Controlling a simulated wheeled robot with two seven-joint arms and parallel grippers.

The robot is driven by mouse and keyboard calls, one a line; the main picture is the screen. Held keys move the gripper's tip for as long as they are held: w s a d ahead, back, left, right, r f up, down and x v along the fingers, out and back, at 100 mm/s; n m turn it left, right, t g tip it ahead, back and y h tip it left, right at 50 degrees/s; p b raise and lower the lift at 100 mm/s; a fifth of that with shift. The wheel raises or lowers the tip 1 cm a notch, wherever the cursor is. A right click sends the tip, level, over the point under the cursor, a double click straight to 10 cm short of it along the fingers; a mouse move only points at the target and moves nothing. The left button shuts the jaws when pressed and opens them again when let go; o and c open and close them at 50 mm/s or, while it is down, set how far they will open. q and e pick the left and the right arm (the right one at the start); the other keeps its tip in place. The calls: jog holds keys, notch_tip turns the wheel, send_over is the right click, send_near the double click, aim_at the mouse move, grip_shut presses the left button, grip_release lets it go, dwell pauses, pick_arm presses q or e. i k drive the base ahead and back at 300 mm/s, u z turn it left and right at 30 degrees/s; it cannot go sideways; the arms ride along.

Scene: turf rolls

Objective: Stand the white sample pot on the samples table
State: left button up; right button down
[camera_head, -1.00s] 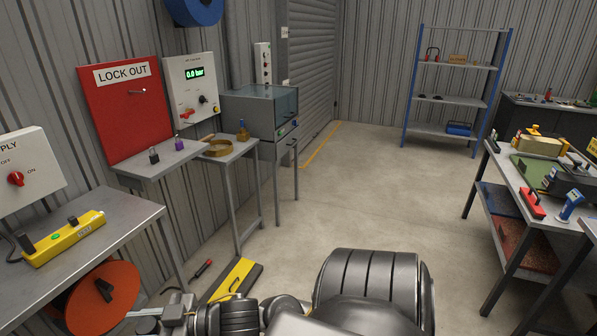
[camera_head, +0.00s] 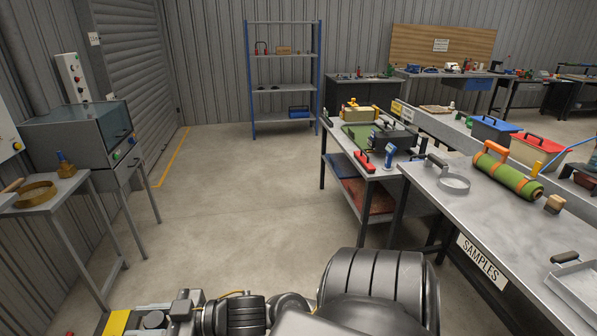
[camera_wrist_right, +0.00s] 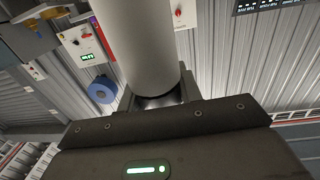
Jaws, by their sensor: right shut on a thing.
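The white sample pot (camera_wrist_right: 140,45) is a plain pale cylinder in the right wrist view. My right gripper (camera_wrist_right: 156,100) is shut on one end of it. In the head view my right gripper (camera_head: 165,316) is low at the left, far from the samples table; I cannot make out the pot there. The samples table (camera_head: 450,218) is a grey metal bench at the right with a SAMPLES label (camera_head: 480,262) on its front edge. My left gripper is not in view.
A cluttered bench (camera_head: 350,158) adjoins behind. Open floor (camera_head: 230,200) lies in the middle.

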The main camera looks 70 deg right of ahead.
aim_at(510, 236)
jog(key=z, duration=2.95)
jog(key=i, duration=1.7)
jog(key=z, duration=0.1)
